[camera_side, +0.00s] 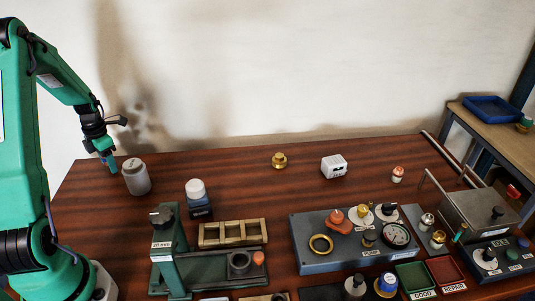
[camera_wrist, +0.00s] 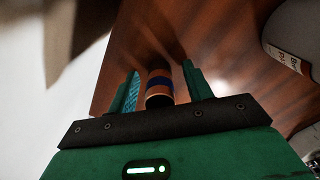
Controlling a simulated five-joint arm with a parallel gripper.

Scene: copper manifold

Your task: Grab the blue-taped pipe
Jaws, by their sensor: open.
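The blue-taped pipe (camera_wrist: 159,88) shows in the wrist view as a short copper-coloured cylinder with a dark blue band. It appears between the two green fingers of my gripper (camera_wrist: 160,72), with a gap to the finger on each side. The fingers are apart and not closed on it. How deep the pipe sits between them is hard to tell. In the side view my gripper (camera_side: 108,162) points down at the table's left end, just left of a grey jar. I cannot make out the pipe clearly there.
The grey lidded jar (camera_side: 136,177) stands close to my gripper's right. A white-capped dark bottle (camera_side: 198,198) and a green press stand (camera_side: 165,250) are farther right. A wooden tray (camera_side: 233,233) and a grey gauge panel (camera_side: 320,258) follow.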

